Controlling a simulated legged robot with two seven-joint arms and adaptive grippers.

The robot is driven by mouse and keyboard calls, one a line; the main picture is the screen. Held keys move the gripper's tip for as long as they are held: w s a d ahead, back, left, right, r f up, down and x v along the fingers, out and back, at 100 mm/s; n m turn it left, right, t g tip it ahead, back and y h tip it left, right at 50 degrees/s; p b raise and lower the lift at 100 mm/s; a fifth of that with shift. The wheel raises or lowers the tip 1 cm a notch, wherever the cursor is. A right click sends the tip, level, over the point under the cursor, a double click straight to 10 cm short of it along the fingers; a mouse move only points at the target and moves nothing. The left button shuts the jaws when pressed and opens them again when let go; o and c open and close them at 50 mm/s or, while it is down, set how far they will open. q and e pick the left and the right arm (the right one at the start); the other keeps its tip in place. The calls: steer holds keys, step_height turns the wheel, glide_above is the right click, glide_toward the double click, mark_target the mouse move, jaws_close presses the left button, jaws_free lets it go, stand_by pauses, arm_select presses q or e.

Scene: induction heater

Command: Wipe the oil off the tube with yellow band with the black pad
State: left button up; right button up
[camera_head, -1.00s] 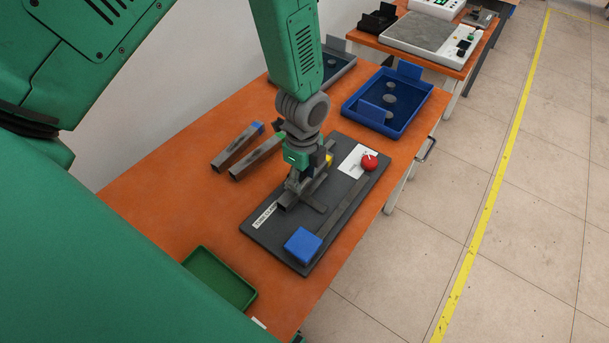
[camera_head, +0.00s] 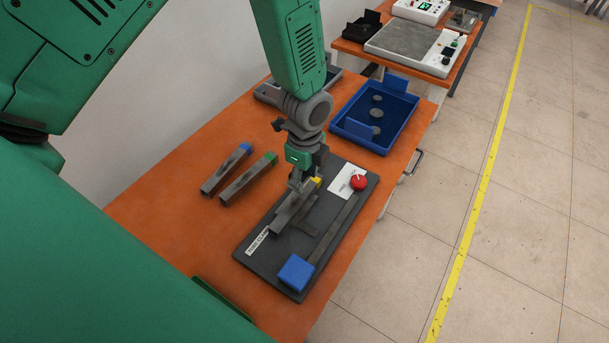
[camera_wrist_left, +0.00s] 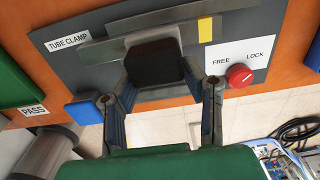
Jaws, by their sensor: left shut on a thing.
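The tube with the yellow band (camera_head: 290,214) lies in the tube clamp (camera_head: 247,257) on a dark plate, its yellow end away from me. My left gripper (camera_head: 303,185) is over the tube close to the yellow band (camera_head: 317,182). In the left wrist view the left gripper (camera_wrist_left: 160,82) is shut on the black pad (camera_wrist_left: 153,62). The pad lies over the tube (camera_wrist_left: 108,48), left of the yellow band (camera_wrist_left: 205,29), and hides part of it. Whether it presses on the tube, and any oil beneath it, I cannot tell. My right gripper is not in view.
A blue-banded tube (camera_head: 226,172) and a green-banded tube (camera_head: 246,182) lie left of the plate. The plate carries a blue block (camera_head: 296,273) and a red knob (camera_head: 358,182) by the FREE/LOCK label. A blue tray (camera_head: 345,129) stands behind; a green tray (camera_head: 225,303) is partly hidden nearer me.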

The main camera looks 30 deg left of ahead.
arm_select(q)
steer(key=shift+w+d+r+p, duration=0.15)
steer(key=shift+r+p, duration=0.15)
steer(key=shift+r, duration=0.25)
steer(key=shift+r+p, duration=0.8)
steer(key=shift+r, duration=0.2)
